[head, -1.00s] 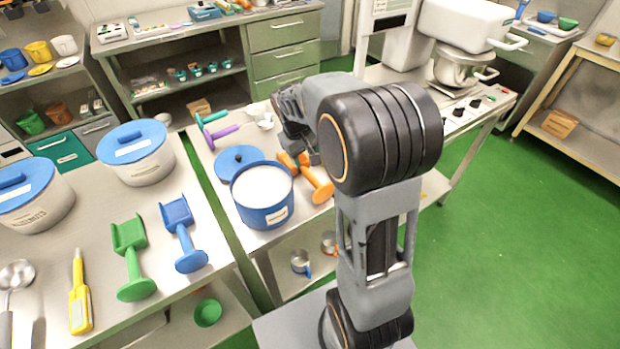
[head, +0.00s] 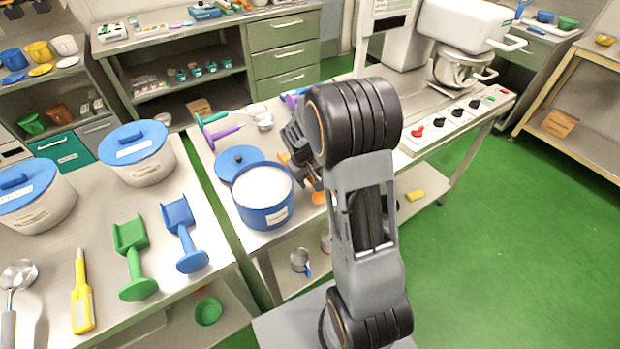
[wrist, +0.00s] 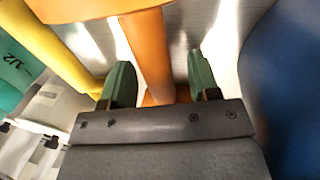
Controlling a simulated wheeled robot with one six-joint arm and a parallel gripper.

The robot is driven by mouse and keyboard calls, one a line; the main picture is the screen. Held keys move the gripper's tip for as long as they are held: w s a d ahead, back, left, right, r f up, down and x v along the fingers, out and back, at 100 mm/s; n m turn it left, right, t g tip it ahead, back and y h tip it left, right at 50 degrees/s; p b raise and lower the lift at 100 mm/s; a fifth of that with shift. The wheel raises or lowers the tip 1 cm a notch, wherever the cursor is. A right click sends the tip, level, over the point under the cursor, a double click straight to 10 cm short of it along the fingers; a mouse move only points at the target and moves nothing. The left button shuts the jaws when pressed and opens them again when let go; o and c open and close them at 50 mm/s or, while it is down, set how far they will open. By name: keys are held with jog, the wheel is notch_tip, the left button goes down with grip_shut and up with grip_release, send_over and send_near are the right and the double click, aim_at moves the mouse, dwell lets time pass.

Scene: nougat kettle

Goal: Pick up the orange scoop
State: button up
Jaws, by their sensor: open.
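The orange scoop (head: 319,198) lies on the metal table just right of the blue pot (head: 263,208). In the head view my arm hides most of it. In the wrist view the scoop's orange handle (wrist: 152,50) runs between the two green fingertips of my gripper (wrist: 158,72), with a gap showing on each side. A wider orange part crosses the top of that view. In the head view my gripper (head: 314,180) is low beside the pot, over the scoop. It is open and holds nothing.
The blue pot's wall (wrist: 285,70) is close on the right in the wrist view. A yellow handle (wrist: 50,45) and a teal piece marked 1/2 (wrist: 14,68) are on the left. A blue lid (head: 238,158) lies behind the pot. A mixer (head: 465,35) stands farther back.

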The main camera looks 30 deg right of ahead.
jog(key=shift+c, duration=0.4)
grip_shut()
jog(key=shift+r, duration=0.1)
jog(key=shift+r, duration=0.55)
notch_tip(320, 180, up, 2)
jog(key=shift+r, duration=0.1)
jog(key=s+r, duration=0.2)
jog(key=r, duration=0.1)
jog(key=s+r, duration=0.1)
jog(key=s, duration=0.1)
jog(key=shift+a+r+b, duration=0.3)
jog(key=s+a+r+p, duration=0.1)
jog(key=s+r+p, duration=0.2)
jog(key=s+r, duration=0.6)
jog(key=shift+s+a+r, duration=0.3)
jog(key=shift+s+r, duration=0.1)
jog(key=shift+r, duration=0.1)
